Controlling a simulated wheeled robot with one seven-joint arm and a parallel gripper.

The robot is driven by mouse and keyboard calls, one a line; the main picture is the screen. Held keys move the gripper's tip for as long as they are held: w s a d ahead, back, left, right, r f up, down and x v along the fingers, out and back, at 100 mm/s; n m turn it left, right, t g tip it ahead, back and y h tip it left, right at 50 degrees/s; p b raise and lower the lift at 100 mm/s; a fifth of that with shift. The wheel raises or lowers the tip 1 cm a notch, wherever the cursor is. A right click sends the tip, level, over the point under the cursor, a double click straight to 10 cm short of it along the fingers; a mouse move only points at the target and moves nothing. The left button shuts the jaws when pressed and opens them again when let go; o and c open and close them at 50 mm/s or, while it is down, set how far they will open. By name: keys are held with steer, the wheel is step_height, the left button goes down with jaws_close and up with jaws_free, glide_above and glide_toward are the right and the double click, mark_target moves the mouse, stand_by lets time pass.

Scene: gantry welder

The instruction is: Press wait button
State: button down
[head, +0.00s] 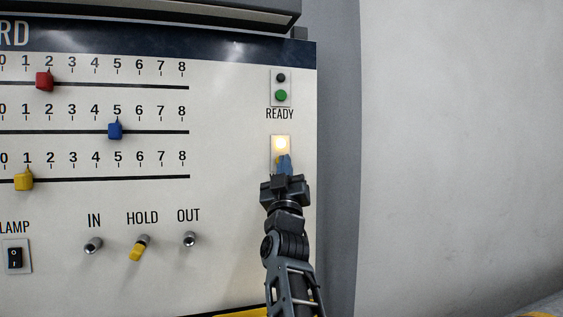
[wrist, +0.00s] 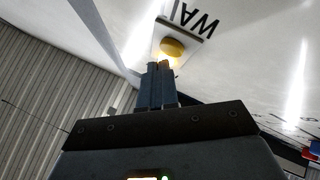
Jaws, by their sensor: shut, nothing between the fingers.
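The wait button is a round yellow button (wrist: 173,48) on a pale plate, with the letters "WAI" beside it in the wrist view. In the head view a bright yellow-white lamp (head: 281,144) glows on the same plate, and my gripper covers the plate's lower part and the label. My gripper (head: 284,160) is shut and empty, its blue fingers pointing at the panel. In the wrist view the closed fingertips (wrist: 159,66) lie at the edge of the button. I cannot tell whether they touch it.
Above is a READY plate with a green light (head: 281,95). To the left are red (head: 45,81), blue (head: 115,130) and yellow (head: 23,181) sliders, a toggle lever (head: 139,248) at HOLD, and a black LAMP switch (head: 15,257). Right of the panel is a bare grey wall (head: 460,150).

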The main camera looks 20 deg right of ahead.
steer(key=s+p, duration=0.2)
steer(key=s, duration=0.4)
steer(key=shift+p, duration=0.4)
